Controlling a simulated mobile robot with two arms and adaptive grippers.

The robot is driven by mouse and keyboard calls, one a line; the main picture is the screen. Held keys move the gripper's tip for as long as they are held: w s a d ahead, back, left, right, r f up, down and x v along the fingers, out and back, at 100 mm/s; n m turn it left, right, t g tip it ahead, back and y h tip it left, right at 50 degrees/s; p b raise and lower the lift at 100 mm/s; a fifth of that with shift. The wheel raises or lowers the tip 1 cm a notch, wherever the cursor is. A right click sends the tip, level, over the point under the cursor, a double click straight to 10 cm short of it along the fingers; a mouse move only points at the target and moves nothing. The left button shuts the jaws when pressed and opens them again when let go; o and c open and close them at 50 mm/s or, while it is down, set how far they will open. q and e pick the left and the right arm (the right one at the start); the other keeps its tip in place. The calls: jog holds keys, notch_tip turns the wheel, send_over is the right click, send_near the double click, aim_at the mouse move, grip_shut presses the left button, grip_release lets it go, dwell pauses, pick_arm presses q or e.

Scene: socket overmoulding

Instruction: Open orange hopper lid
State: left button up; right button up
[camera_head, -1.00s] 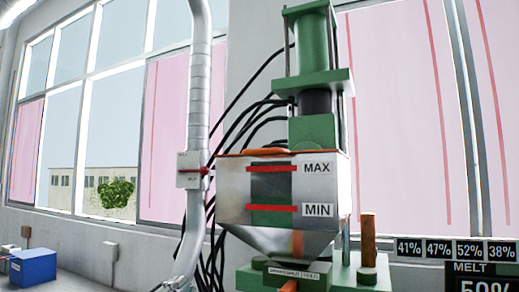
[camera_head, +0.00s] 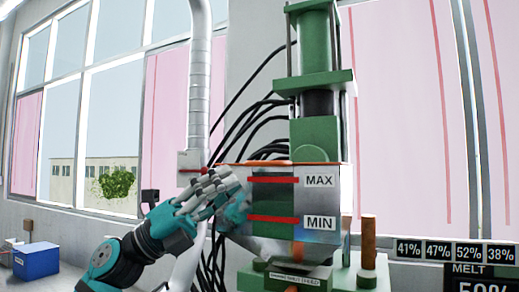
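My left gripper (camera_head: 226,184) has come in from the lower left. Its grey fingers are at the hopper's upper left front, just below the lid's left end. I cannot tell whether they touch it, nor how far apart the fingers are. The hopper's shiny face mirrors the gripper. My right gripper is out of view.
A green press (camera_head: 317,100) rises behind the hopper, with black cables to its left. A silver pipe (camera_head: 200,90) runs upright left of the hopper. A percentage display (camera_head: 455,250) is at lower right. A blue box (camera_head: 36,260) sits far left.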

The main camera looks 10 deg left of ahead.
aim_at(259, 164)
pick_arm(q)
jog(key=p+x, duration=0.2)
jog(key=x, duration=0.4)
jog(key=shift+r, duration=0.1)
jog(key=shift+w+d+r, duration=0.1)
jog(key=shift+d+r, duration=0.05)
jog(key=shift+d, duration=0.25)
grip_shut()
